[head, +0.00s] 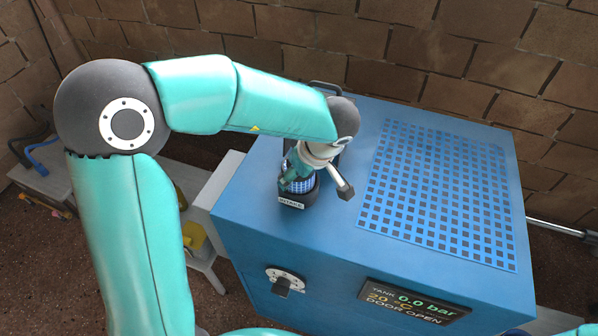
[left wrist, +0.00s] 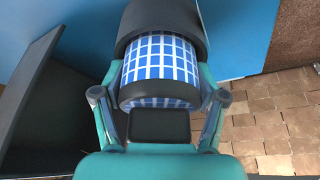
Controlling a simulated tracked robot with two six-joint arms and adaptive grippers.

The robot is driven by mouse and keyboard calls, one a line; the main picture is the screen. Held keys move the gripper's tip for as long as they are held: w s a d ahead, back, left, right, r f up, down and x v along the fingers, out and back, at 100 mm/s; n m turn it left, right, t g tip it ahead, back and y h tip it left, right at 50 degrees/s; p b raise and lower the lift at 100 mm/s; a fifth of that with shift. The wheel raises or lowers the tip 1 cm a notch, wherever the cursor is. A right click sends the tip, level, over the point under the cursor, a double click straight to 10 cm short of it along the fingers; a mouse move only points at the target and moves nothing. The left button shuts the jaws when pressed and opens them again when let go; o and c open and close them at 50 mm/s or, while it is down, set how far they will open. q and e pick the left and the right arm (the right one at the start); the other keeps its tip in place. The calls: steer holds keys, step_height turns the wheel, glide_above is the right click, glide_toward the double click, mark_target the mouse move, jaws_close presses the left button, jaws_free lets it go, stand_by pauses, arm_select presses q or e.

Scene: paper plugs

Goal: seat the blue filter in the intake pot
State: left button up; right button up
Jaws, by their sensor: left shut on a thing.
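The blue filter (head: 301,184) has a white grid and stands at the intake pot (head: 291,200), a dark pot with a label on top of the blue cabinet. My left gripper (head: 298,178) is over the pot and shut on the filter. In the left wrist view, the fingers (left wrist: 159,98) hold the filter (left wrist: 160,62) from both sides near its dark end cap. Its far end goes into the dark round mouth of the pot (left wrist: 160,18), and part of its grid still shows outside. How deep it sits is hidden. My right gripper is not in view.
The blue cabinet (head: 240,225) has a perforated area (head: 440,195) at right, clear of objects. A dark panel (left wrist: 35,85) stands close beside the pot in the left wrist view. A knob (head: 283,284) and a display (head: 412,300) reading "DOOR OPEN" are on its front. Brick walls stand behind.

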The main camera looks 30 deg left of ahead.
arm_select(q)
steer(key=shift+s+d+f, duration=0.15)
steer(key=shift+s+f, duration=0.1)
steer(key=shift+f, duration=0.15)
stand_by(0.6)
steer(key=shift+r, duration=0.15)
steer(key=o, duration=1.2)
steer(key=shift+w, duration=0.1)
steer(key=shift+o, duration=0.2)
steer(key=shift+w+r, duration=0.1)
steer(key=shift+r, duration=0.2)
steer(key=shift+r, duration=2.65)
